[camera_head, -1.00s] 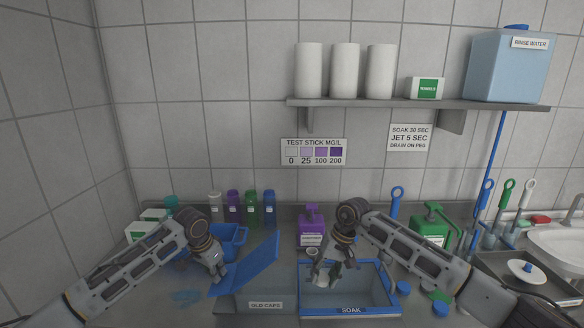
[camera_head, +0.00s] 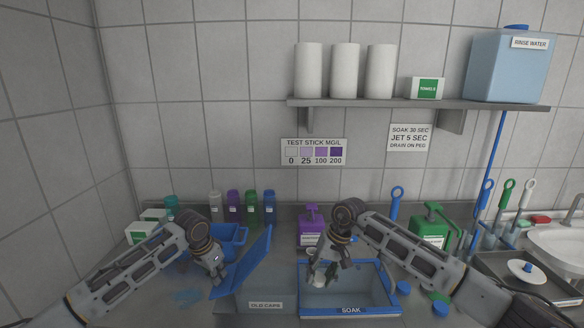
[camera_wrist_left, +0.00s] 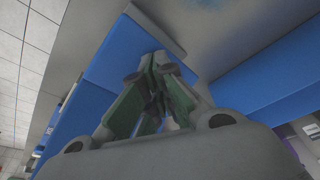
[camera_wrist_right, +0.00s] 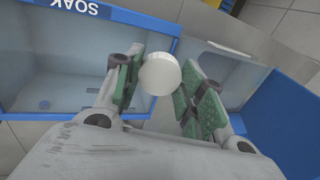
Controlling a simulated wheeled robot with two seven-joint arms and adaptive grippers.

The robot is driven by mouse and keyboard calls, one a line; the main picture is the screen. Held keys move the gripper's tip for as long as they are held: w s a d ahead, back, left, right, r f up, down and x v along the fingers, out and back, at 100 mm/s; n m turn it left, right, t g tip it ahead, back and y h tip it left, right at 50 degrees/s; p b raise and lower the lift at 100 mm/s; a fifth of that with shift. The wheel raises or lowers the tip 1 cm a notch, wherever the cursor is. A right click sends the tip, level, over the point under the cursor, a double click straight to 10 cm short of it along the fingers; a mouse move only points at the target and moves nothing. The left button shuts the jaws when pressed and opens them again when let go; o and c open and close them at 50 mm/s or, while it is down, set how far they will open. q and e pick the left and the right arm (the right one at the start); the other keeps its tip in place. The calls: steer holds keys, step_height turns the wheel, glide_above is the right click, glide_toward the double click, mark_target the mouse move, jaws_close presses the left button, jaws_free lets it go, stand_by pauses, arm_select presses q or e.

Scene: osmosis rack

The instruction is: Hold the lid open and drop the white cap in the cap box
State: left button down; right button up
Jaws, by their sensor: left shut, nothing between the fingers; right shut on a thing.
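The white cap (camera_wrist_right: 160,73) is held between the green-padded fingers of my right gripper (camera_head: 320,275); in the head view the cap (camera_head: 317,282) hangs near the left rim of the soak tub. The cap box (camera_head: 265,306), labelled OLD CAPS, stands left of the tub. Its blue lid (camera_head: 246,264) is swung open, steeply tilted at the box's left side. My left gripper (camera_head: 221,279) is shut and empty, at the lid's left side; in the left wrist view its fingers (camera_wrist_left: 157,72) are up against the blue lid (camera_wrist_left: 112,50).
The blue-rimmed soak tub (camera_head: 391,284) stands right of the cap box, with blue caps (camera_head: 440,308) beyond it. A purple pump bottle (camera_head: 311,225) and a blue bin (camera_head: 232,236) stand behind. Bottles line the wall.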

steer(key=a+f, duration=0.1)
steer(key=a, duration=0.9)
stand_by(1.8)
stand_by(0.6)
steer(key=o, duration=0.7)
steer(key=shift+d, duration=0.15)
steer(key=shift+s+d+r, duration=0.35)
steer(key=shift+d+r, duration=0.3)
steer(key=shift+d, duration=1.15)
steer(key=shift+s+d+r, duration=0.35)
steer(key=shift+d+r, duration=0.35)
steer(key=shift+d, duration=1.15)
steer(key=shift+s+d+r, duration=0.35)
steer(key=shift+d+r, duration=0.3)
steer(key=shift+d, duration=1.15)
